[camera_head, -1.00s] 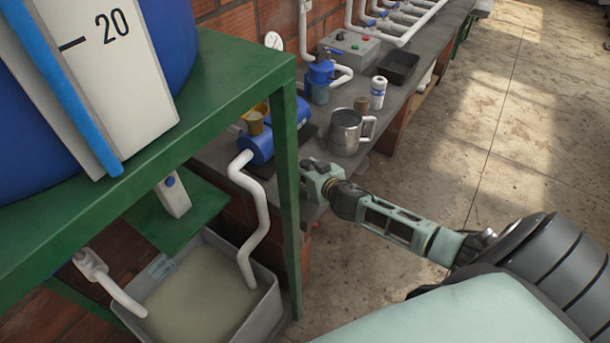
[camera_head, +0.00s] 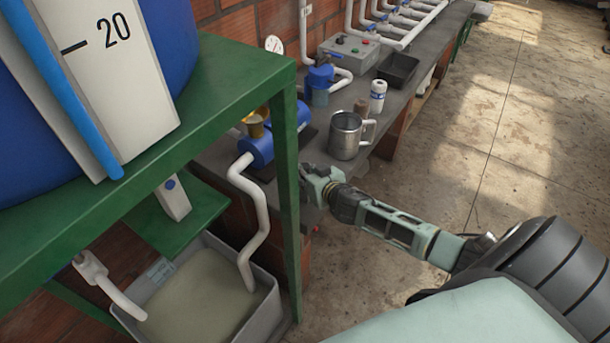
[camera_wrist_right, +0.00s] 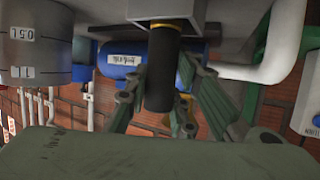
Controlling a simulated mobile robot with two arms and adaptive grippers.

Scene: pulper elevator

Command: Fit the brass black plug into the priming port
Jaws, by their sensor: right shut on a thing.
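My right gripper (camera_head: 316,186) is low in front of the bench, its tips partly hidden by the green post in the head view. In the right wrist view its fingers (camera_wrist_right: 163,72) are shut around the black cylindrical part of the plug (camera_wrist_right: 160,70). A brass ring (camera_wrist_right: 166,24) shows at the plug's far end, close to a pale grey block; I cannot tell if they touch. The blue pump (camera_head: 256,150), with a yellow cup (camera_head: 255,123) on top, is left of the post. I cannot make out the priming port for certain. My left gripper is not in view.
The green stand (camera_head: 230,82) and its post (camera_head: 290,210) are close to the gripper. A metal mug (camera_head: 345,137), a white bottle (camera_head: 377,96) and a black tray (camera_head: 398,70) stand on the bench. A water-filled bin (camera_head: 262,318) is below. The floor at right is clear.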

